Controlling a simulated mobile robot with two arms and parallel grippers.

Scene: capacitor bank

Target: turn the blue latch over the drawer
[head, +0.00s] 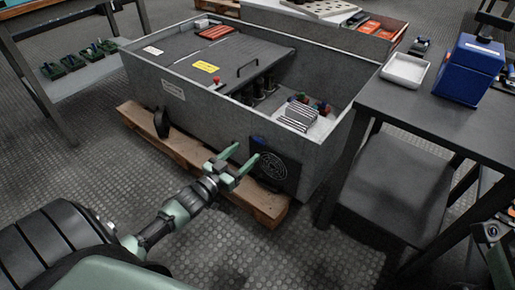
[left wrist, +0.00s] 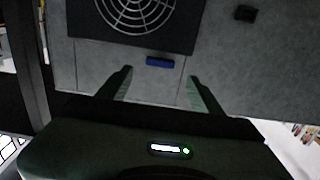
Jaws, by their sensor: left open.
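The blue latch (left wrist: 160,62) is a small bar on the grey wall of the bin, close to the edge of a black panel with a round grille (left wrist: 140,12). In the head view the latch (head: 258,140) is partly visible above that black panel (head: 272,171) on the bin's front. I cannot tell for sure whether this panel is the drawer front. My left gripper (head: 247,151) is open and empty, its fingers pointing at the wall. In the left wrist view the latch lies between the two fingertips (left wrist: 160,73), apparently touching neither. My right gripper's jaws are not visible.
The grey bin (head: 205,107) stands on a wooden pallet (head: 265,204). A dark workbench (head: 450,116) with a white tray (head: 404,70) and a blue box (head: 470,70) is close on the right. A black round part (head: 161,123) sticks out of the bin's front. The floor before the bin is clear.

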